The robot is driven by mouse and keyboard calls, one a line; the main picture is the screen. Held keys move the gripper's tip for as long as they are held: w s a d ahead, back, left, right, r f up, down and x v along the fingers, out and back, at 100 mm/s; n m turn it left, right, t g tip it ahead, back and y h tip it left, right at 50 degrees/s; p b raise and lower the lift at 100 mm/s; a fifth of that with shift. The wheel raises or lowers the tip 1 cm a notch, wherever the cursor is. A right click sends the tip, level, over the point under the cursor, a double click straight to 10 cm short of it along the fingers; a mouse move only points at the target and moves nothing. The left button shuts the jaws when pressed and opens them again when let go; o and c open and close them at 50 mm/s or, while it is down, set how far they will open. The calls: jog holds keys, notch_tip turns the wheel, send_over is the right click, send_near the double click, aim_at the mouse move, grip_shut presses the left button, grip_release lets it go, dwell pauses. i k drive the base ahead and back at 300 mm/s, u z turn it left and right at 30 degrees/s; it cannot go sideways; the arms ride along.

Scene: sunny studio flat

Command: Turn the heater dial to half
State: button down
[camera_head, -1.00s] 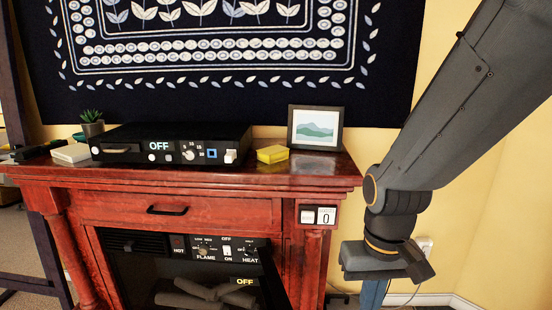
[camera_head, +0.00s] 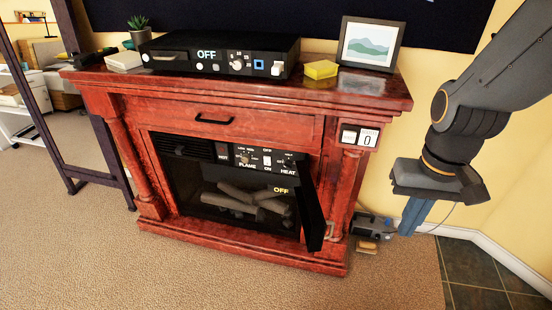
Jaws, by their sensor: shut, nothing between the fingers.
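The heater is an electric fireplace insert in a red wooden mantel (camera_head: 225,258). Its black control panel (camera_head: 262,173) carries a FLAME knob (camera_head: 245,161), a switch (camera_head: 267,161) and the HEAT dial (camera_head: 288,162) at the right. The dial's pointer is too small to read. My gripper (camera_head: 411,222) hangs at the right, apart from the fireplace and well right of the dial. Its blue fingers are shut and empty, pointing down.
A dark door (camera_head: 313,215) stands ajar at the insert's right side, near the dial. A black OFF-display unit (camera_head: 220,56), yellow block (camera_head: 321,69) and framed picture (camera_head: 370,45) stand on the mantel. A dark device (camera_head: 370,226) lies on the floor. Carpet in front is clear.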

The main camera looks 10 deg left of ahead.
aim_at(288, 164)
jog(key=u, duration=2.1)
jog(key=k, duration=0.75)
jog(key=z, duration=1.55)
